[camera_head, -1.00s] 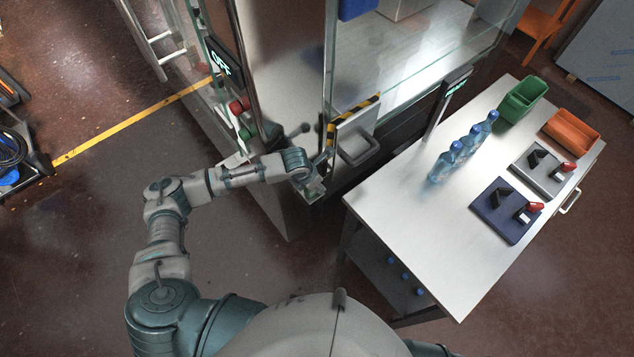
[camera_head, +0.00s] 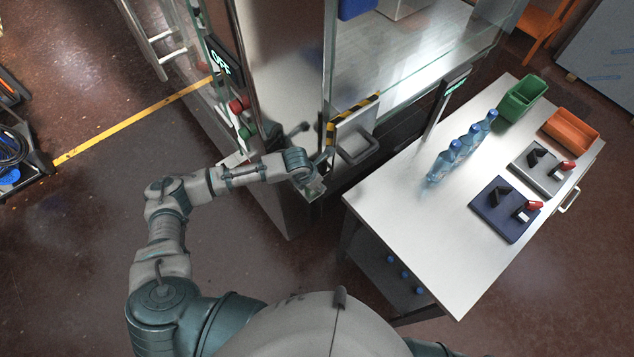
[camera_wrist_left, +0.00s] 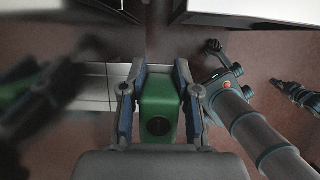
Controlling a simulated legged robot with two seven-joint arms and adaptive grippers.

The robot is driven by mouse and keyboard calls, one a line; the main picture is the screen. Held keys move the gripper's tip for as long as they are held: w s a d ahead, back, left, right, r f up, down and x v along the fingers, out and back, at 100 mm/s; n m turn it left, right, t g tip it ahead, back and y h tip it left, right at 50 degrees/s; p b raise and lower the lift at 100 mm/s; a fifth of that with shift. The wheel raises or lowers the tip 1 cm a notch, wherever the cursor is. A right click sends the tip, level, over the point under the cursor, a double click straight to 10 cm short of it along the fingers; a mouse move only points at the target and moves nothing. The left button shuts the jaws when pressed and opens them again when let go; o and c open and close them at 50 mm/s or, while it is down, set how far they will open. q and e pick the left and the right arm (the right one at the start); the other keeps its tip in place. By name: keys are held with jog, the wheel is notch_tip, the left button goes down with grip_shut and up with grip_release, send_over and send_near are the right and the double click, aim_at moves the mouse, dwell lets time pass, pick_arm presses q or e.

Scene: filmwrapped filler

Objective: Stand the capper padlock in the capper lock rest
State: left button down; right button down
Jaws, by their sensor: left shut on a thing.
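My left gripper (camera_head: 314,188) is low beside the tall steel cabinet, left of the table. In the left wrist view its two fingers (camera_wrist_left: 160,70) are shut on a green block (camera_wrist_left: 160,100) with a dark round spot on its near end. It looks like a padlock body; no shackle shows. On the table lie a dark blue plate (camera_head: 488,204) and a grey plate (camera_head: 548,186). Each carries a black piece and a red-and-white piece. I cannot tell which thing is the capper lock rest. My right gripper is not in view.
The white table (camera_head: 400,190) holds several blue bottles (camera_head: 455,160), a green bin (camera_head: 521,97) and an orange bin (camera_head: 570,131). A glass-walled machine with a grey handle (camera_head: 358,150) and striped edge stands behind my gripper. A small display (camera_head: 447,100) stands at the table's edge.

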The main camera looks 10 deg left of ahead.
pick_arm(q)
jog(key=shift+s+f, duration=0.1)
jog(key=shift+f, duration=0.1)
jog(key=c, duration=0.8)
grip_release()
jog(key=shift+o, duration=0.2)
jog(key=shift+r, duration=0.1)
jog(key=v, duration=1.1)
jog(key=shift+a+r, duration=0.15)
jog(key=shift+r, duration=0.2)
